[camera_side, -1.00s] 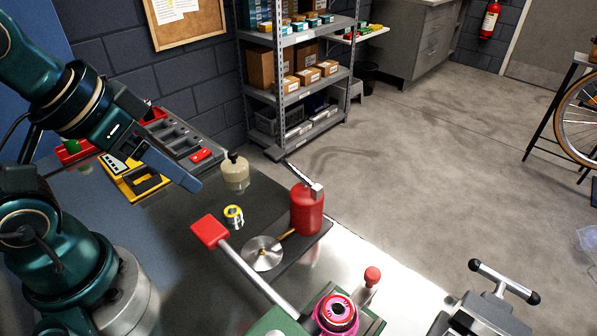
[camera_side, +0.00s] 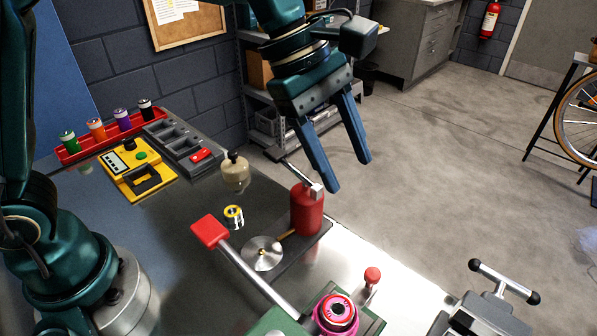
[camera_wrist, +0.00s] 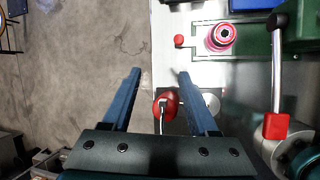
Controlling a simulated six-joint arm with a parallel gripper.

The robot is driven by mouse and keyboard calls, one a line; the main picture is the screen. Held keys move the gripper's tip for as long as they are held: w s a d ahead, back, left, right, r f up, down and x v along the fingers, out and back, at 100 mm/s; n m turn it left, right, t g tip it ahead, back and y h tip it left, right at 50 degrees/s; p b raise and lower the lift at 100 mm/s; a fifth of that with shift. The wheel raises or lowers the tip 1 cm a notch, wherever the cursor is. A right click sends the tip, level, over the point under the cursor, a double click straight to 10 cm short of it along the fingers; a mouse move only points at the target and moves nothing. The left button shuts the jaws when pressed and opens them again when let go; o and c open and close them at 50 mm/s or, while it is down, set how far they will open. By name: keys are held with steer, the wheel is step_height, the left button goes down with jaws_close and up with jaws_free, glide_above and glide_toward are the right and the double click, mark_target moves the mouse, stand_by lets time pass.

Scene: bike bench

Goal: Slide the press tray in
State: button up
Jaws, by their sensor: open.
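The press has a long silver lever (camera_side: 262,278) with a red grip (camera_side: 209,231) and a green body (camera_wrist: 262,42). A green tray-like part (camera_side: 374,325) at its front carries a pink ring (camera_side: 322,326) with a red and white round piece (camera_side: 338,307) in it. A red knob (camera_side: 372,275) stands beside the ring; it also shows in the wrist view (camera_wrist: 179,41). My gripper (camera_side: 346,175) is open and empty, fingers pointing down, above and to the right of the red canister. In the wrist view, the knob lies beyond the fingertips. The tray's lower part is cut off in the side view.
A red canister (camera_side: 307,212) with a metal spout stands near the gripper, beside a silver disc (camera_side: 263,254). A yellow roll (camera_side: 234,214) and a beige jar (camera_side: 235,175) stand nearby. A yellow tester (camera_side: 138,175) and a red battery rack (camera_side: 100,140) are at left. A vise-like tool (camera_side: 485,312) stands at right.

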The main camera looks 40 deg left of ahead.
steer(key=g, duration=0.1)
glide_toward(372, 270)
steer(key=shift+g, duration=0.9)
steer(key=x, duration=0.3)
steer(key=w+x, duration=0.1)
steer(key=x, duration=0.2)
steer(key=shift+w+d+f, duration=0.2)
steer(key=shift+f, duration=0.25)
steer(key=shift+d+f, duration=0.25)
steer(key=shift+f, duration=0.3)
jaws_close()
